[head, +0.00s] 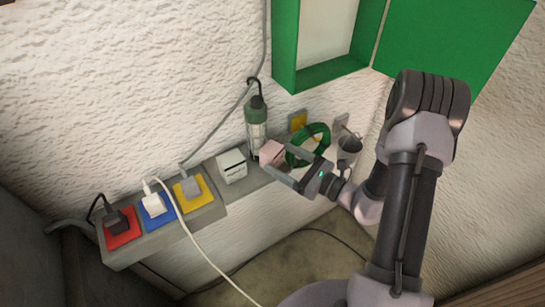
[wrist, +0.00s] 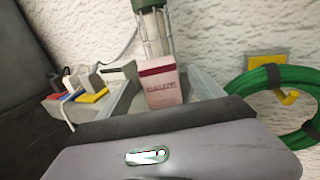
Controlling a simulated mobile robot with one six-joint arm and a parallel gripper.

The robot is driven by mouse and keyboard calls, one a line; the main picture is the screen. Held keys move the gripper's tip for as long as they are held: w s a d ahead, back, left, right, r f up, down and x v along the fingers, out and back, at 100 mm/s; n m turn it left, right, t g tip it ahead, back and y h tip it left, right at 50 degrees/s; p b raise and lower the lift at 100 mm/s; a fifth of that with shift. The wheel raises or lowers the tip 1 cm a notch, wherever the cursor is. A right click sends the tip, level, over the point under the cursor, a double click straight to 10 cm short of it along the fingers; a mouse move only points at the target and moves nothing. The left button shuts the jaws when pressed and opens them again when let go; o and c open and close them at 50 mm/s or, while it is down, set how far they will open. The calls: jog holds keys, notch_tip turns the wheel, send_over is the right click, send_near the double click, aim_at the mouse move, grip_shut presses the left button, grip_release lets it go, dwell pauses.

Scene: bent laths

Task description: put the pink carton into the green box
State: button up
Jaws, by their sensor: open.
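The pink carton (head: 270,152) stands upright on the grey ledge, just in front of a caged lamp. In the wrist view the carton (wrist: 161,84) shows a pale pink front with a dark pink label band, upright between my fingers. My gripper (head: 277,159) is open, with one finger on each side of the carton; whether either finger touches it I cannot tell. The green box (head: 332,72) is fixed to the wall above, open at the front, its green door swung out to the right. It is out of the wrist view.
A caged lamp (head: 257,130) hangs behind the carton. A white box (head: 232,166) stands to the left, beyond it plugs on coloured plates (head: 188,190). A green hose coil (head: 308,145) hangs on a yellow hook to the right, near a grey cup (head: 349,148). Cables cross the wall.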

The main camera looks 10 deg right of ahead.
aim_at(279, 157)
jog(key=x, duration=0.4)
jog(key=shift+a+f, duration=0.1)
jog(key=shift+f, duration=0.05)
jog(key=c, duration=1.6)
